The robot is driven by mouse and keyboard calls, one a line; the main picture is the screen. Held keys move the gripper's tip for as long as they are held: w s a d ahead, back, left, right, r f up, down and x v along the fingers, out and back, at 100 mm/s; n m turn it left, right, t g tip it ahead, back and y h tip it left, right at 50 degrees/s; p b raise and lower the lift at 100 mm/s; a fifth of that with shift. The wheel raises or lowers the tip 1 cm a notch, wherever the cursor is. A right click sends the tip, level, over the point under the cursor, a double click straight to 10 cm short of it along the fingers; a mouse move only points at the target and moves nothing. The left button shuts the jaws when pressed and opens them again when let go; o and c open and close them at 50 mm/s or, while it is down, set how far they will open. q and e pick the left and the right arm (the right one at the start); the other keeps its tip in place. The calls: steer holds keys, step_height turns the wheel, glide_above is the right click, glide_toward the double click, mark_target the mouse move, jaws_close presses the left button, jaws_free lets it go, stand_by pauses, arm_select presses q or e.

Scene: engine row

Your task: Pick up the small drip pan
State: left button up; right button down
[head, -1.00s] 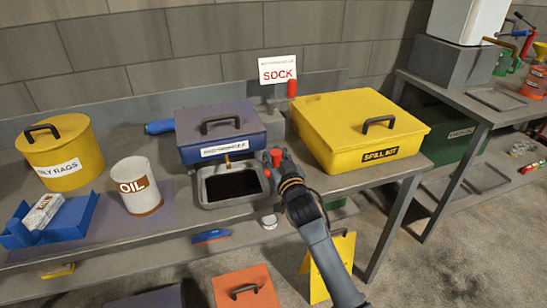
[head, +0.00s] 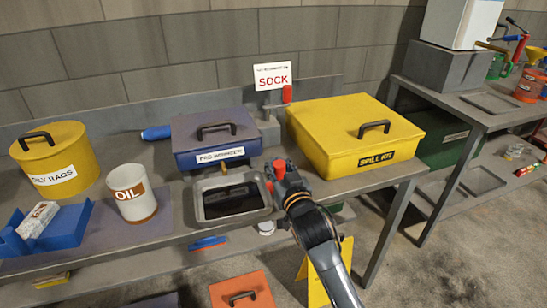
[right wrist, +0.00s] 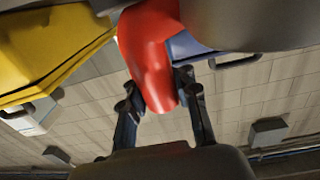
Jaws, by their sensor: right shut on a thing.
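The small drip pan (head: 206,215) is a grey rectangular tray with dark liquid in it, in front of the blue-purple box at the bench's front. A red handle (head: 268,173) shows at its right side. My right gripper (head: 275,177) is at that side, shut on the red handle, which also shows between the fingers in the right wrist view (right wrist: 150,60). The grey surface at the top of that view looks like the pan's side. I cannot tell how far the pan is clear of the bench. My left gripper is not in view.
The blue-purple box (head: 215,139) stands behind the pan. The yellow spill kit box (head: 345,135) is to the right. The white oil can (head: 132,192), the blue tray (head: 65,230) and the yellow rags bin (head: 55,158) stand to the left.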

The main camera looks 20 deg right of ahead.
steer(key=s, duration=1.2)
steer(key=shift+b, duration=0.3)
steer(key=shift+s+r, duration=0.1)
steer(key=shift+s, duration=0.05)
